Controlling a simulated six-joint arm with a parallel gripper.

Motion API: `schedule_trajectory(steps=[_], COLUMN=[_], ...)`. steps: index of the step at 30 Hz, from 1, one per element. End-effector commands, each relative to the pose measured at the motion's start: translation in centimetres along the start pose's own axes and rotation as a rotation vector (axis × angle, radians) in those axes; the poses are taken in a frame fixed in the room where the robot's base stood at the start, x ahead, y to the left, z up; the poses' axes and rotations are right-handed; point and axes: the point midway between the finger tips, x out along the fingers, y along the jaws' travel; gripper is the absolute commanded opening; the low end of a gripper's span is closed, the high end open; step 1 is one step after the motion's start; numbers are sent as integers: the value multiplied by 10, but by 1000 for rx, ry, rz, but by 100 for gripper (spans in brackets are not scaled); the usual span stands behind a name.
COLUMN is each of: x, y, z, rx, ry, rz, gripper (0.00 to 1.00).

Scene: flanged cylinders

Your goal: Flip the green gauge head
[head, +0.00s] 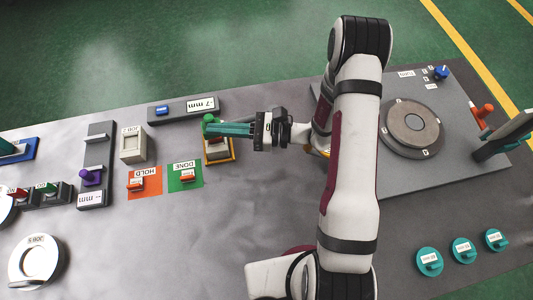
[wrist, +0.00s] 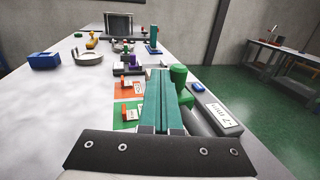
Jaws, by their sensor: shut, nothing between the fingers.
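The green gauge head (head: 209,119) shows as a rounded green knob beside the tips of my gripper (head: 207,130). It stands over a block with a yellow-orange base (head: 220,159), partly hidden under the fingers. In the wrist view the green gauge head (wrist: 179,76) stands just right of my gripper (wrist: 160,72). The long teal fingers are shut together with nothing between them. I cannot tell whether they touch the green head.
A green DONE card (head: 185,176) and an orange HOLD card (head: 145,183) lie left of the block. A dark display bar (head: 183,110) lies behind. A grey plate with a round turntable (head: 412,126) is at right.

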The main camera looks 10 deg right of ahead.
Motion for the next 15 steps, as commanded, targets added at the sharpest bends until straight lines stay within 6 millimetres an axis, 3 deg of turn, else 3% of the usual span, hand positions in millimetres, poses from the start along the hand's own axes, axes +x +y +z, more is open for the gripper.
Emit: schedule_trajectory(steps=[15], x=[8], y=[-14], z=[0], rx=[0], ry=[0], rz=[0], gripper=[0])
